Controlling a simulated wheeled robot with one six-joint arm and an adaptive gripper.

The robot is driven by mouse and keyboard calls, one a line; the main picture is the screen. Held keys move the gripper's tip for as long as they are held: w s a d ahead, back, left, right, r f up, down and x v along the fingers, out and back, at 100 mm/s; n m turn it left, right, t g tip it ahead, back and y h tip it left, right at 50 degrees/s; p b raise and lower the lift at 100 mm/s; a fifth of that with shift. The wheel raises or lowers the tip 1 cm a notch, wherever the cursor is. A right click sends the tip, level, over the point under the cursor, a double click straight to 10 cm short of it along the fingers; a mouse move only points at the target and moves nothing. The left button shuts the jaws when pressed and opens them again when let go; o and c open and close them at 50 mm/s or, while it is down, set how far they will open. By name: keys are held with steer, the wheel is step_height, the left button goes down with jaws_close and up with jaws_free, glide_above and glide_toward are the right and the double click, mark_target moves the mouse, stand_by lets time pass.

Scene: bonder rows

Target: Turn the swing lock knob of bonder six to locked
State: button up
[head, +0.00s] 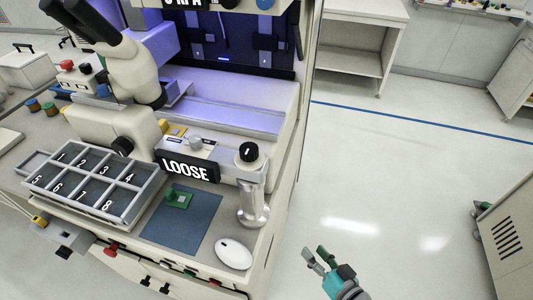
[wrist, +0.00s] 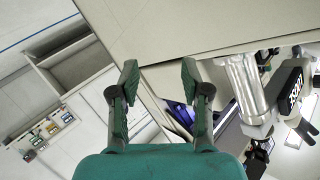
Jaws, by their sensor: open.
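A black round knob (head: 248,152) with a white pointer mark sits on the light arm of the bonder, at the right end beside a black sign (head: 187,168) reading LOOSE. A silver post (head: 253,208) stands below the knob. My gripper (head: 317,256) is open and empty, over the floor to the right of the bench and well apart from the knob. In the wrist view, my gripper (wrist: 160,80) has its two fingers spread with nothing between them. The silver post also shows in the wrist view (wrist: 243,88); I cannot make out the knob's face there.
A numbered tray (head: 93,183), a blue mat (head: 182,220) with a green part, and a white mouse (head: 234,253) lie on the bench. Microscope eyepieces (head: 95,22) rise at upper left. A cabinet (head: 510,235) stands at right. The floor between is clear.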

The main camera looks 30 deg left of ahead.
steer(key=w+a+r+n+g+y, duration=0.2)
steer(key=a+r+n+g, duration=0.15)
steer(key=r, duration=0.25)
steer(key=w+a+r+n+g+y, duration=0.2)
steer(key=w+a+r+n, duration=0.1)
steer(key=a+r, duration=0.25)
steer(key=n+g, duration=1.1)
glide_toward(239, 160)
step_height(239, 160, up, 3)
steer(key=shift+t, duration=0.45)
steer(key=x, duration=1)
steer(key=shift+s+d, duration=0.1)
steer(key=shift+s, duration=0.1)
jaws_close()
